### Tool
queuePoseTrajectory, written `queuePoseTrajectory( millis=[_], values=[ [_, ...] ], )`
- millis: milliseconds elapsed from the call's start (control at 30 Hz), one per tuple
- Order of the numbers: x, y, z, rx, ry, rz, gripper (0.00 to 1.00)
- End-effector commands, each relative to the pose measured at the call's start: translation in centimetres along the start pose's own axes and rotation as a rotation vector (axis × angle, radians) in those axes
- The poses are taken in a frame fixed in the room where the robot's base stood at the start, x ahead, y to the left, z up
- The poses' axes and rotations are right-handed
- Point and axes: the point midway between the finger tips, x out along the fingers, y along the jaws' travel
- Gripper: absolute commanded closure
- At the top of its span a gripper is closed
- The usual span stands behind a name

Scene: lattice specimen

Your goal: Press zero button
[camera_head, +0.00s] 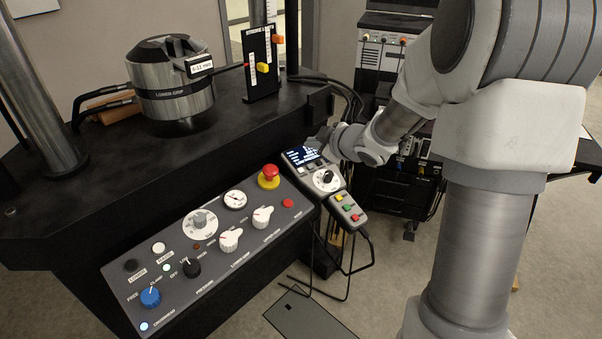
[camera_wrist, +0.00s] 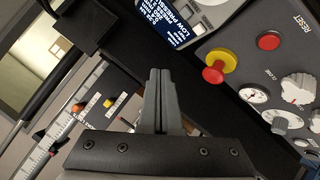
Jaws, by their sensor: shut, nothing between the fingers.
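A handheld control pad (camera_head: 338,194) stands at the right end of the sloped control panel. It has a lit blue screen (camera_head: 303,156), small keys below it, a dial (camera_head: 326,180), and green, yellow and red buttons (camera_head: 348,207). I cannot read which one is the zero button. My gripper (camera_head: 322,142) is just above and beside the screen's right edge in the head view, partly hiding the pad's top. In the wrist view my gripper (camera_wrist: 160,73) has its fingers together, empty, with the tips below the screen (camera_wrist: 165,22); contact does not show.
The control panel (camera_head: 180,285) carries a red mushroom stop button (camera_head: 269,176), a red reset button (camera_head: 288,203), knobs and gauges. A steel lower grip (camera_head: 170,90) stands on the black machine table. Cables hang below the pad. A dark equipment cart (camera_head: 395,190) stands behind.

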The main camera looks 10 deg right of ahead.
Motion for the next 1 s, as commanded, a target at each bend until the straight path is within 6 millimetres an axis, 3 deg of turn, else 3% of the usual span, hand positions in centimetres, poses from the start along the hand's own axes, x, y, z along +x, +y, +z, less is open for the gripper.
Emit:
queuePoseTrajectory(
  millis=[500,1000],
  values=[
    [4.6,-3.5,3.5,0.001,0.000,-0.001,1.00],
    [5.1,-3.7,3.7,0.000,0.000,0.000,1.00]
  ],
)
